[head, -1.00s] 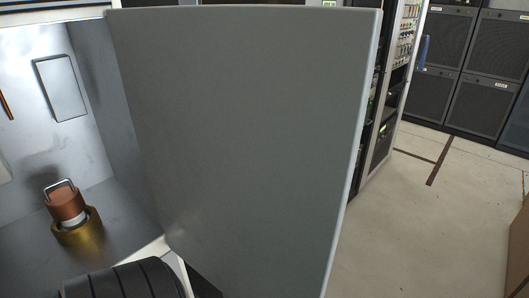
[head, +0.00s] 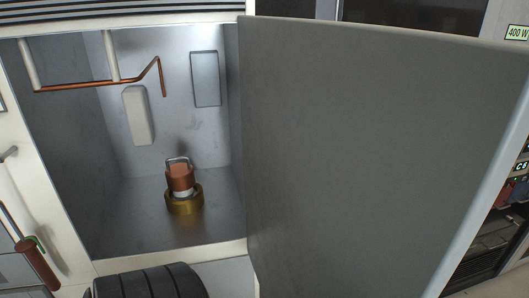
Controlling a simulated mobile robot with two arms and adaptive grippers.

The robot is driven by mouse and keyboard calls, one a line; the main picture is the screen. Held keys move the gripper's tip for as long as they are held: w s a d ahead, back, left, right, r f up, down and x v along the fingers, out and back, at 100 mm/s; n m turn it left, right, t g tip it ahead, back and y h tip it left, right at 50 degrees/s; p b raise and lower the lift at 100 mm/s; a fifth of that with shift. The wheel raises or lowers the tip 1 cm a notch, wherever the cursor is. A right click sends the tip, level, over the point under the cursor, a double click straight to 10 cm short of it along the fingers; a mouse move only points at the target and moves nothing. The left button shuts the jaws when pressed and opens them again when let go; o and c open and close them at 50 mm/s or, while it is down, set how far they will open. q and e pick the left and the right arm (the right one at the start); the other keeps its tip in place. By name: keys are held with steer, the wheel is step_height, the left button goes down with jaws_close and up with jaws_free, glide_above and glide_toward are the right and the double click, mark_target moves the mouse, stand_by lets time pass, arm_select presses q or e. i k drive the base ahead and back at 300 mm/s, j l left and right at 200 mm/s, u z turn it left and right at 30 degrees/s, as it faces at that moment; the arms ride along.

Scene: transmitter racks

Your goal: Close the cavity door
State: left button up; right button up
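The cavity door (head: 370,150) is a large plain grey panel that stands open, hinged at the right side of the cavity and reaching toward me on the right. The cavity (head: 110,213) is open to view, with bare metal walls. Inside it, a copper-coloured cylinder with a wire handle (head: 180,178) stands in a brass ring (head: 184,203) on the floor. Neither of my grippers shows in the head view, so I cannot see their state.
A copper pipe (head: 95,86) runs across the cavity's upper left. A brown-handled tool (head: 37,264) hangs at the cabinet front on the left. Equipment racks (head: 505,215) stand behind the door at the right, with a little floor visible at the lower right.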

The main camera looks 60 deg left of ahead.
mark_target(375, 156)
steer(key=i+l+u, duration=0.1)
steer(key=u, duration=0.35)
steer(key=i+l+u, duration=0.1)
steer(key=u, duration=0.4)
steer(key=i+l+u, duration=0.1)
steer(key=u, duration=0.35)
steer(key=l+u, duration=0.25)
steer(key=u, duration=0.25)
steer(key=l+u, duration=0.2)
steer(key=u, duration=0.25)
steer(key=l+u, duration=0.55)
steer(key=i+j, duration=0.05)
steer(key=j, duration=0.05)
